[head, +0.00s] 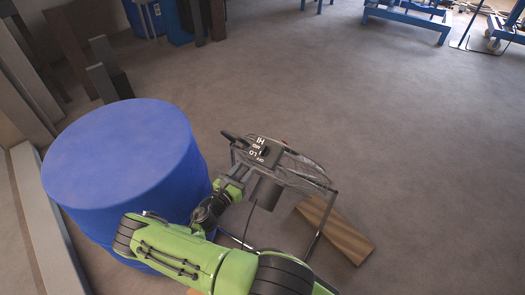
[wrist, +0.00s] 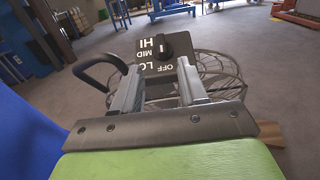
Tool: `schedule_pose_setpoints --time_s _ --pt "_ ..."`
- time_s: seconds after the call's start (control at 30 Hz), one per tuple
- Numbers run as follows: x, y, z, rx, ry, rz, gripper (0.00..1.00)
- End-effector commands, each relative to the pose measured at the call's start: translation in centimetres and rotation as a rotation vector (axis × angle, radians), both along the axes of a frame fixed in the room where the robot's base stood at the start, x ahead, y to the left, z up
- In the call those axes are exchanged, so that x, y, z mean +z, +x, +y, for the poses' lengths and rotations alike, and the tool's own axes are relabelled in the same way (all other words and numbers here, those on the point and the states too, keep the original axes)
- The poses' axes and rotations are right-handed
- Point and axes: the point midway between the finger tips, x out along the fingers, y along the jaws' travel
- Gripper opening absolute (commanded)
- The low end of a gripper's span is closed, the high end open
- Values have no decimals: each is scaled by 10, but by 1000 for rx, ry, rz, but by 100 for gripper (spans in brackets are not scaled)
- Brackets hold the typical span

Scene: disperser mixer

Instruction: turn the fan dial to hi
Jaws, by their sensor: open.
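The fan (head: 305,170) stands on the floor beside the blue drum, with a round wire cage and a dark tubular frame. Its black control box (head: 262,150) is on the near upper left side and bears the white labels OFF, LO, MID and HI. In the wrist view, the black fan dial (wrist: 177,45) sits on the box to the right of the labels. Its exact setting is hard to tell. Contact cannot be told.
A large blue drum (head: 120,150) stands to the left of my arm. A dark handle loop (wrist: 97,70) sticks out left of the control box. A wooden board (head: 340,232) lies on the floor by the fan.

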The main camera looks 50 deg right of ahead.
Motion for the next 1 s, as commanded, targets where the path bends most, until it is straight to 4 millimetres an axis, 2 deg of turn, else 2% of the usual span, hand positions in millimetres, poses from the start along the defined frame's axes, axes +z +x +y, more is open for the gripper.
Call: schedule_pose_setpoints --time_s 0.03,0.3,0.5,0.63,0.83,0.87,1.0 --pt "-3 0 -14 -7 0 -3 43" --pt "-3 6 -82 -6 3 -6 43" --pt "-2 10 -117 -5 3 -4 43" --pt "-1 11 -125 -3 3 -3 43" --pt "-1 11 -126 -3 3 -2 43" --pt "-1 11 -126 -3 3 -2 41" --pt "-1 11 -125 -3 3 -2 20"
